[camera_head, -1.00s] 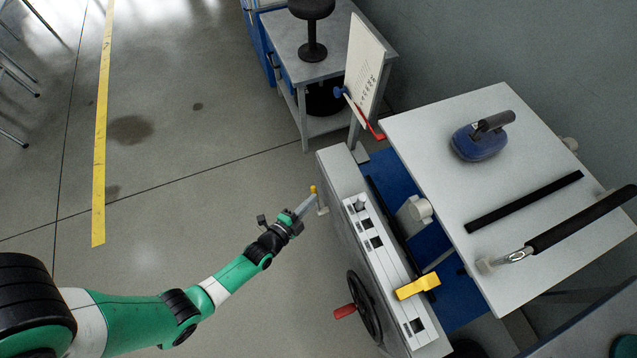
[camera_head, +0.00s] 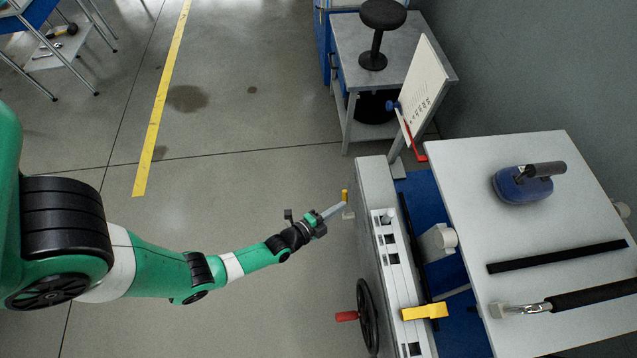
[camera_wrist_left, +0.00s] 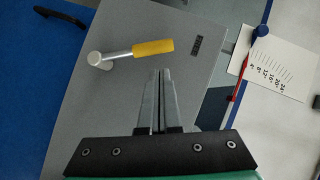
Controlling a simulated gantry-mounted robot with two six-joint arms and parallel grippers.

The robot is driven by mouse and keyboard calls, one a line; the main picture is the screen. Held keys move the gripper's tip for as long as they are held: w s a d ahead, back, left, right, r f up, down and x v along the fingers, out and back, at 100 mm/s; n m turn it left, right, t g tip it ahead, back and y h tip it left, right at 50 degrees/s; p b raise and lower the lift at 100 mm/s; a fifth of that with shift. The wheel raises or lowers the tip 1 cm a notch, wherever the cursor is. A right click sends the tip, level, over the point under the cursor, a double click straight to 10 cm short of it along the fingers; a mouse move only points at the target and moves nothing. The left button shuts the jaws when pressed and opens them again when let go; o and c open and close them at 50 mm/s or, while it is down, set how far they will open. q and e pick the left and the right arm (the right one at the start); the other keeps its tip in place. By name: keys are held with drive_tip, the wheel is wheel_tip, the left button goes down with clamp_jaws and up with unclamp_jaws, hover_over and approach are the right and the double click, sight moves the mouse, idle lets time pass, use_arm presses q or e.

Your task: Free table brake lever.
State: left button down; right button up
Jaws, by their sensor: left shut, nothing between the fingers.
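The brake lever has a yellow grip (camera_head: 345,196) and a pale pivot (camera_head: 348,215) on the side of the grey machine. In the left wrist view its yellow grip (camera_wrist_left: 153,47) points right, with its round pivot (camera_wrist_left: 95,58) at the left end. My left gripper (camera_head: 342,205) is shut and empty, with its fingertips close beside the lever. In the wrist view the fingertips (camera_wrist_left: 160,74) lie just below the grip in the picture, with a small gap showing. Contact cannot be told in the head view. My right gripper is not in view.
A handwheel (camera_head: 368,318) with a red handle sticks out of the machine's side. A paper chart (camera_head: 424,92) with a red pointer stands behind. The floor left of the machine is clear.

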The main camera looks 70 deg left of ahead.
use_arm(q)
drive_tip(key=d+r+p+v, duration=0.1)
drive_tip(key=p+v, duration=0.4)
drive_tip(key=v, duration=0.6)
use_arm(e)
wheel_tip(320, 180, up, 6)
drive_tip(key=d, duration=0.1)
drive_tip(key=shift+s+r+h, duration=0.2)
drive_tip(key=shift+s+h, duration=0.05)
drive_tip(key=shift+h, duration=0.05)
use_arm(q)
drive_tip(key=shift+w, duration=0.2)
